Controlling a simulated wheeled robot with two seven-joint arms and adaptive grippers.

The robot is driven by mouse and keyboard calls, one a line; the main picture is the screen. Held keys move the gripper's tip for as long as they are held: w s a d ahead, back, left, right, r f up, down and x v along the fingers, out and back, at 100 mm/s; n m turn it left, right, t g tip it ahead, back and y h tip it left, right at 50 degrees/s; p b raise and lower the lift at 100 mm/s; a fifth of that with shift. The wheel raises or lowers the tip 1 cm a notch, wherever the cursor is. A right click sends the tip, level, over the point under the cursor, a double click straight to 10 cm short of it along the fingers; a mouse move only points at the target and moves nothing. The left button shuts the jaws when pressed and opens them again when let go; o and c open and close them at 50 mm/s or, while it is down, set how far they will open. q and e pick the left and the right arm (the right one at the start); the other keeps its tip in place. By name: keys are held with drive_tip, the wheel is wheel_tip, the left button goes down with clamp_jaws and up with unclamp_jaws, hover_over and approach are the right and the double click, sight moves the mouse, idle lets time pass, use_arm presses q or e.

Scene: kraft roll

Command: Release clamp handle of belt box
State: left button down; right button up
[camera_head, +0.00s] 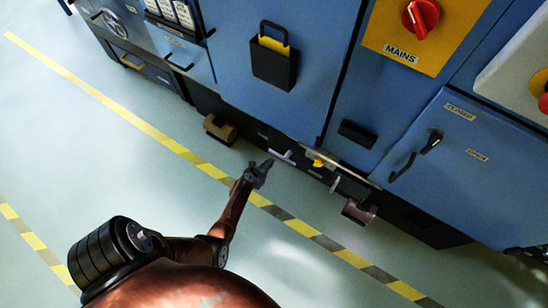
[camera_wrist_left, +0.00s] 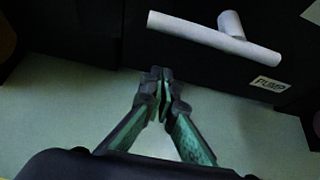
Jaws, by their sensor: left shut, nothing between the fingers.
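No label naming the belt box can be read, so I cannot tell which handle is its clamp handle. A pale grey T-shaped handle (camera_wrist_left: 215,38) is mounted on a dark panel in the left wrist view, above a small label (camera_wrist_left: 269,84) that seems to read PUMP. In the head view a small light handle (camera_head: 284,156) shows low on the machine, just right of my left gripper (camera_head: 264,166). In the left wrist view my left gripper (camera_wrist_left: 162,88) is shut and empty, below the T-handle and apart from it. My right gripper is not in view.
A second light lever (camera_head: 335,184) and a yellow part (camera_head: 318,162) sit further right on the low dark base. Brown pedal-like parts (camera_head: 220,131) (camera_head: 359,211) stick out near the floor. Blue cabinets stand behind. Open floor with a yellow line lies in front.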

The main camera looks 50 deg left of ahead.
use_arm(q)
drive_tip(key=r, duration=0.2)
drive_tip(key=w+r+p, duration=0.1)
drive_tip(key=shift+a+r, duration=0.1)
drive_tip(key=shift+r, duration=0.3)
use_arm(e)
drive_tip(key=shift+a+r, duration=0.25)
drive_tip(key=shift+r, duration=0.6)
use_arm(q)
drive_tip(key=shift+p, duration=0.3)
